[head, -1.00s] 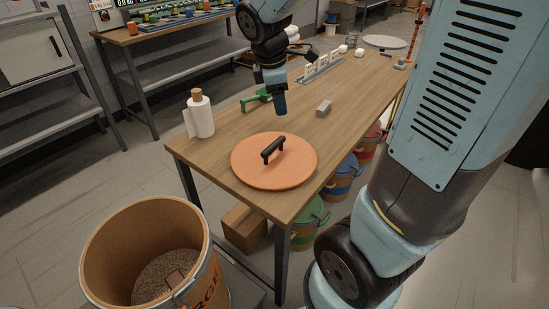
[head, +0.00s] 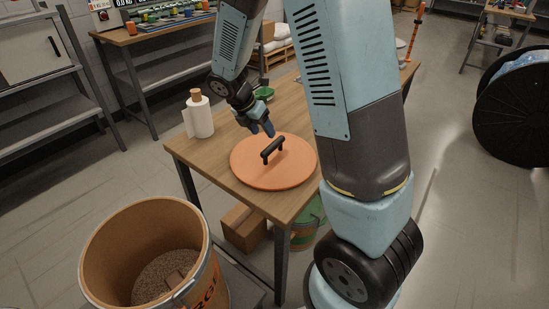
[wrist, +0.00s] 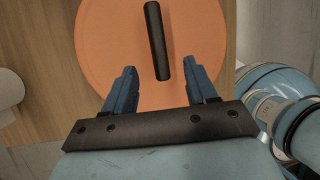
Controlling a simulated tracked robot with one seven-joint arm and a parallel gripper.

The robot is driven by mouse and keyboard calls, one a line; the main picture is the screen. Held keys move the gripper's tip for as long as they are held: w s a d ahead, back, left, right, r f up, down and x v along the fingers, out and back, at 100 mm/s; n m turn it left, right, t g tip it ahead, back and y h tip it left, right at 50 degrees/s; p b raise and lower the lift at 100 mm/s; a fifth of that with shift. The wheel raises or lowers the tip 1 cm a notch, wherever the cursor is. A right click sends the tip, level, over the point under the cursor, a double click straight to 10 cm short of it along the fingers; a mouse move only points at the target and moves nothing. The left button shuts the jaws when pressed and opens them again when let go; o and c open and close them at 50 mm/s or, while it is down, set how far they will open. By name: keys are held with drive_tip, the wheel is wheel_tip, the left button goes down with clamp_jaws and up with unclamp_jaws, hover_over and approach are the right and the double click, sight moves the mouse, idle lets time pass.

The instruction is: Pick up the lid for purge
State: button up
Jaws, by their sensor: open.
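The orange round lid (head: 262,178) lies flat on the wooden table near its front edge. Its black bar handle (head: 272,150) stands up at the middle. My gripper (head: 262,130) is just behind and above the handle, open and empty.
A paper towel roll (head: 198,115) stands on the table (head: 222,190) left of the lid. A green scoop (head: 263,93) lies behind my gripper. A cardboard box (head: 242,228) and a green-banded bucket (head: 308,225) are under the table. My arm hides the table's right part.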

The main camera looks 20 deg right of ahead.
sight(270, 145)
drive_tip(key=x, duration=0.5)
drive_tip(key=shift+a+x, duration=0.15)
drive_tip(key=shift+x, duration=1.2)
drive_tip(key=shift+a+x, duration=0.2)
drive_tip(key=shift+x, duration=1.1)
drive_tip(key=shift+f, duration=0.1)
clamp_jaws()
